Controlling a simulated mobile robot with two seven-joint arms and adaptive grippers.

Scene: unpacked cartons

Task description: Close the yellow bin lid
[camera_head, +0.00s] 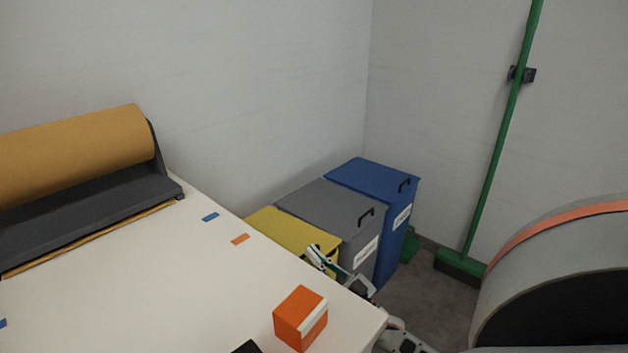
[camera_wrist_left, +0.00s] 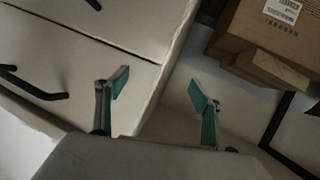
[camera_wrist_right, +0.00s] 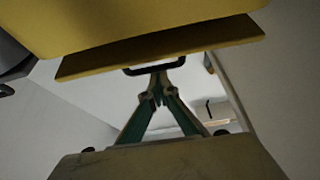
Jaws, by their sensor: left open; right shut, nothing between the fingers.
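The yellow bin (camera_head: 290,228) stands beyond the white table, beside the grey bin, and its top looks nearly flat. The table hides its lower part. In the right wrist view, the yellow lid (camera_wrist_right: 130,22) fills the top, with a dark handle (camera_wrist_right: 150,71) at its edge. I cannot tell whether a gap remains under the lid. My right gripper (camera_wrist_right: 159,88) is shut and empty, its tips close to the handle; touching is unclear. It shows at the bin's near right corner (camera_head: 318,257) in the head view. My left gripper (camera_wrist_left: 160,90) is open and empty.
A grey bin (camera_head: 325,203) and a blue bin (camera_head: 375,180) stand beyond the yellow one. An orange box (camera_head: 298,316) sits on the white table (camera_head: 150,290). A green broom (camera_head: 497,140) leans right. Cardboard boxes (camera_wrist_left: 265,35) show in the left wrist view.

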